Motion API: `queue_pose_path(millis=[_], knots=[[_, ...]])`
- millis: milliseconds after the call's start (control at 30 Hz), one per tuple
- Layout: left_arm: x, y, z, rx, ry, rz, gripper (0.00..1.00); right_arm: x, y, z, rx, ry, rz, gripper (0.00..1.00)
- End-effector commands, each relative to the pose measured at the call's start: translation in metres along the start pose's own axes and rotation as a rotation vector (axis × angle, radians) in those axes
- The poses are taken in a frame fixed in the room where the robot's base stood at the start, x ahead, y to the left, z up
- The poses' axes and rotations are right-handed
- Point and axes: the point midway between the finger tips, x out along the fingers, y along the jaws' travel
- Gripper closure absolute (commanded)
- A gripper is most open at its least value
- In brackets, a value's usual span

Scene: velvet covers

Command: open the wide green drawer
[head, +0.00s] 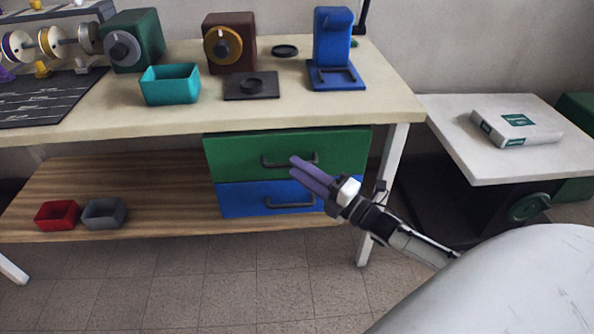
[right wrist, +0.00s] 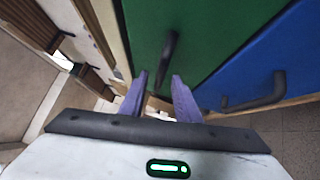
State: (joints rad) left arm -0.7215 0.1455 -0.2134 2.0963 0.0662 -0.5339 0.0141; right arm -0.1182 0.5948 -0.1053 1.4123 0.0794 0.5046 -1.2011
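The wide green drawer (head: 235,157) is under the workbench top, above a blue drawer (head: 243,198). It looks closed, with its front about level with the blue one. Its dark bar handle (head: 275,162) shows in the head view, partly behind my gripper. My right gripper (head: 293,167) has purple fingers and is in front of the green drawer near the handle's middle. My left gripper is not in view.
The blue drawer's handle (head: 290,205) is just below my right gripper. The workbench top (head: 200,115) overhangs the drawers, and a white table leg (head: 394,155) stands to their right. A white side table (head: 470,145) is further right. The floor in front is clear.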

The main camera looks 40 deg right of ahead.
Motion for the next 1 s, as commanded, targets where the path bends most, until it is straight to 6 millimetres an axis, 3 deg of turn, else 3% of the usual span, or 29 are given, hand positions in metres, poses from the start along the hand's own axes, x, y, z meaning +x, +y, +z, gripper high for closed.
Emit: queue_pose_path(millis=[133,433,600,1000], knots=[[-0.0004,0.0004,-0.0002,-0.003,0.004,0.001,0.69,0.0116,0.0,-0.0002,0.0,0.0,0.0,0.71],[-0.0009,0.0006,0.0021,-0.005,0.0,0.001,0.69,0.0133,-0.0002,-0.0004,0.001,0.0,-0.001,0.71],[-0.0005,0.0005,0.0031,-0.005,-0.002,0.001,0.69,0.0132,-0.0002,-0.0005,0.001,0.0,-0.001,0.99],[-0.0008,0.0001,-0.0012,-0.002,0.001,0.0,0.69,0.0139,0.0019,-0.0097,0.005,0.01,0.001,1.0]])
